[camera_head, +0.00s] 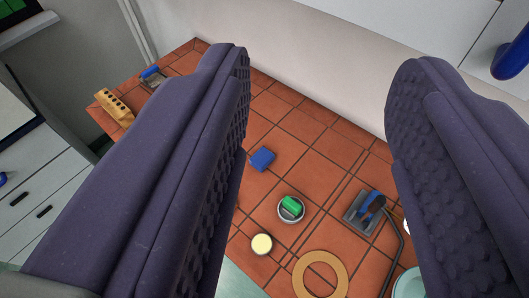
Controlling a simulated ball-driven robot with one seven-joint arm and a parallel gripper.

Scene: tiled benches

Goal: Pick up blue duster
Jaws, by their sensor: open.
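A small blue block (262,159), which looks like the blue duster, lies flat on the orange tiled bench (300,125) near the middle of the view. My gripper (322,62) is open, with its two dark purple ridged fingers wide apart and nothing between the pads. The blue block shows between the fingers, closer to the left one, and is well beyond them on the bench. The left finger hides part of the bench's left side.
Near the block are a round tin (291,209) with a green item, a cream disc (262,244), a tan ring (320,275) and a grey tool with a blue handle (369,209). A holed wooden block (113,106) stands far left. A pale wall (330,60) backs the bench.

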